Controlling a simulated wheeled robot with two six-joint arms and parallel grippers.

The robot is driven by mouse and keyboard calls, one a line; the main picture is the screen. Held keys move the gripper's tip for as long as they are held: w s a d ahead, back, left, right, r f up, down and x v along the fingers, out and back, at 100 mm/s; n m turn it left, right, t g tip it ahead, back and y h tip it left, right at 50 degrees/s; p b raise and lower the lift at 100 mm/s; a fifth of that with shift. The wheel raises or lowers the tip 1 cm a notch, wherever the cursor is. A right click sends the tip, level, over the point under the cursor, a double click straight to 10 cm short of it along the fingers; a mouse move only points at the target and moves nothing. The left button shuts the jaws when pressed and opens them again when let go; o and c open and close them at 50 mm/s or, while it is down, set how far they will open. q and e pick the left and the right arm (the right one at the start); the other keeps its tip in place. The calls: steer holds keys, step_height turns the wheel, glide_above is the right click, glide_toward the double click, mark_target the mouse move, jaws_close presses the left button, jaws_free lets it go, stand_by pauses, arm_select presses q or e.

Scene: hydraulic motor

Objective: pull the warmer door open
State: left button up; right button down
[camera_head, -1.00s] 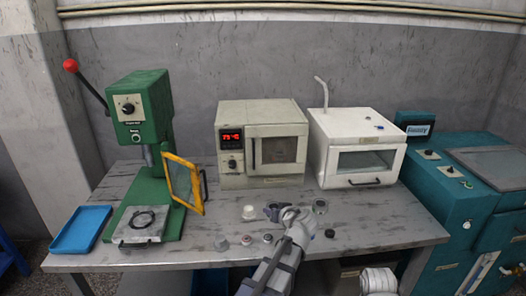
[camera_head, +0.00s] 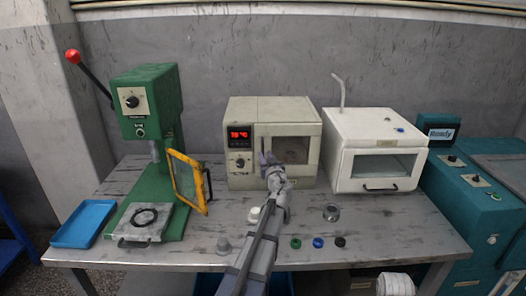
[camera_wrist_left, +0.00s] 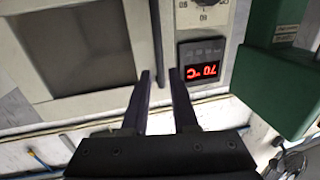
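The warmer (camera_head: 240,182) is a beige box at the back middle of the table, with a red digital display on its left panel. Its door (camera_head: 312,140) is shut and has a dark window. In the left wrist view, which is upside down, the door (camera_wrist_left: 130,62) is at the left and the dark upright handle (camera_wrist_left: 157,40) is at the centre. My left gripper (camera_head: 268,160) is in front of the door's left edge, over the handle. In the wrist view its two fingers (camera_wrist_left: 162,78) are apart, in line with the handle. Contact cannot be told. My right gripper is not visible.
A green press (camera_head: 150,95) with a yellow-framed guard (camera_head: 188,180) stands left, beside a blue tray (camera_head: 84,222). A white cabinet (camera_head: 376,135) stands right of the warmer. Several small parts, including a metal ring (camera_head: 331,212), lie on the table's front.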

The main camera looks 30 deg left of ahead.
mark_target(263, 151)
arm_select(q)
steer(key=x, duration=0.5)
steer(key=shift+a, duration=0.1)
jaws_close()
stand_by(1.2)
